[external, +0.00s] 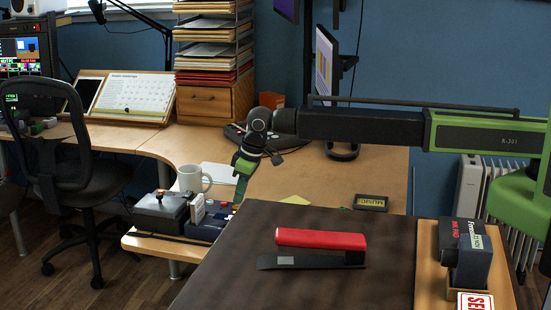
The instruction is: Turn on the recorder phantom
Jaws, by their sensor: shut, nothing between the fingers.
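My gripper (239,197) hangs down from the dark arm joint, with green parts above its tip. It is shut and empty, over the front edge of the wooden desk. Just left of it and lower is a blue device (205,229) with a white upright piece on it. Left of that sits a grey box (160,212) with a small stick on top. I cannot tell which of these, if either, is the recorder phantom. No lit indicator can be made out on them. Whether the gripper touches anything is not clear.
A white mug (192,179) stands close left of the gripper. A red and black stapler (318,245) lies on the dark mat in front. A black cassette-like box (371,202), a phone (271,140) and a paper rack (213,50) are also around. The desk right of the gripper is mostly clear.

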